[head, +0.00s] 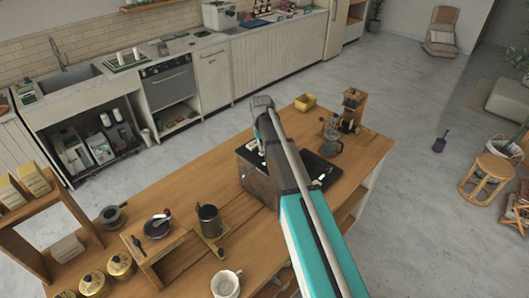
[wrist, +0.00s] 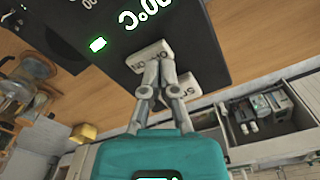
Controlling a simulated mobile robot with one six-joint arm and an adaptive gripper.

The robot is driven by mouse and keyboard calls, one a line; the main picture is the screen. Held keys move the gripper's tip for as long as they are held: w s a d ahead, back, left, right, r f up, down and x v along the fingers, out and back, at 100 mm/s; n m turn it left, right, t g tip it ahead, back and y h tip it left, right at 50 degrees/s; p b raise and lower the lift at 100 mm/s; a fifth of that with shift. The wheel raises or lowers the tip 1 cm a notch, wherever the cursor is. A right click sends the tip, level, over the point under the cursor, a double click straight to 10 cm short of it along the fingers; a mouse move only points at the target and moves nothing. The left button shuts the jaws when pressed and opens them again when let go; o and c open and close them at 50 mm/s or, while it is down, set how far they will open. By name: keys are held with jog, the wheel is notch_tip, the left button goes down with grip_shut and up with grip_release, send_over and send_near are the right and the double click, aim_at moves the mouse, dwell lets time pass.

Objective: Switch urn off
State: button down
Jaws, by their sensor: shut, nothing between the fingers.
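I cannot tell for certain that this panel belongs to the urn. My gripper (wrist: 158,64) is shut and empty, its fingertips together over a pale lettered block (wrist: 146,56) at the panel's edge. Whether they touch it is unclear. A second pale lettered piece (wrist: 186,86) lies beside the fingers. In the head view a dark box (head: 257,180) stands on the wooden counter, partly hidden by my arm.
On the wooden counter (head: 345,185) stand a glass pot (head: 331,145) and a yellow tub (head: 305,102) beyond the box. A dark cup (head: 209,220), a white mug (head: 226,284) and gold tins (head: 121,266) are at the near left. Grey floor surrounds the counter.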

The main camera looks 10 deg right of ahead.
aim_at(262, 152)
jog(key=shift+f+b, duration=0.8)
jog(key=shift+f, duration=0.05)
dwell(0.6)
jog(key=shift+r, duration=0.1)
jog(key=shift+r+p, duration=3.45)
jog(key=shift+p, duration=0.15)
